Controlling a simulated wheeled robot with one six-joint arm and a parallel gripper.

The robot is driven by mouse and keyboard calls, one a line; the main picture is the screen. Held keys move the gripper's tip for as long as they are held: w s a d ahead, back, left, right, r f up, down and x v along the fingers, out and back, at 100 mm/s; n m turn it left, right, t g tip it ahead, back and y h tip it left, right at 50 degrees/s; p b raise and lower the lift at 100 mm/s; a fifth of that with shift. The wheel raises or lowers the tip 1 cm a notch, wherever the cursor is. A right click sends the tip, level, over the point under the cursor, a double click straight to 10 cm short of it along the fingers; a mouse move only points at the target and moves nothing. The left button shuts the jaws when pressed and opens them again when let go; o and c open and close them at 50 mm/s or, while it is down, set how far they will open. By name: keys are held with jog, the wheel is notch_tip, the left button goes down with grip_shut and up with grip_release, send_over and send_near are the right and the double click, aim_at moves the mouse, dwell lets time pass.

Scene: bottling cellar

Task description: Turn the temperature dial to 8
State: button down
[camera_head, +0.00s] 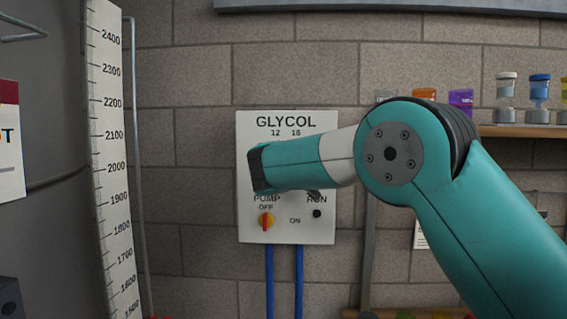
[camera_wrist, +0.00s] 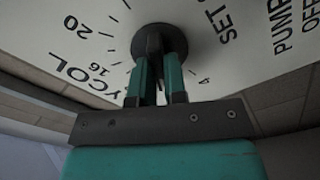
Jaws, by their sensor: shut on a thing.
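The temperature dial (camera_wrist: 153,40) is a dark round knob on the white GLYCOL panel (camera_head: 325,222). In the wrist view my gripper (camera_wrist: 158,65) is shut on the dial, its two teal fingers on either side of the knob. The scale marks 20, 16 and 4 show around it, with the word SET to the right. The dial's pointer is not clear, so its setting cannot be read. In the head view my arm covers the dial and most of the scale; only 12 and 16 show above it.
Below the arm on the panel are a red and yellow pump switch (camera_head: 266,222), by OFF and ON, and a small dark RUN lamp (camera_head: 317,213). Blue pipes (camera_head: 298,280) run down from the panel. A tank with a level scale (camera_head: 112,160) stands left; a shelf (camera_head: 520,131) with jars is right.

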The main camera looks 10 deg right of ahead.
jog(key=c, duration=1.2)
grip_release()
jog(key=shift+o, duration=0.2)
jog(key=shift+s, duration=0.1)
jog(key=b+v, duration=0.8)
jog(key=v, duration=0.9)
jog(key=shift+s, duration=0.1)
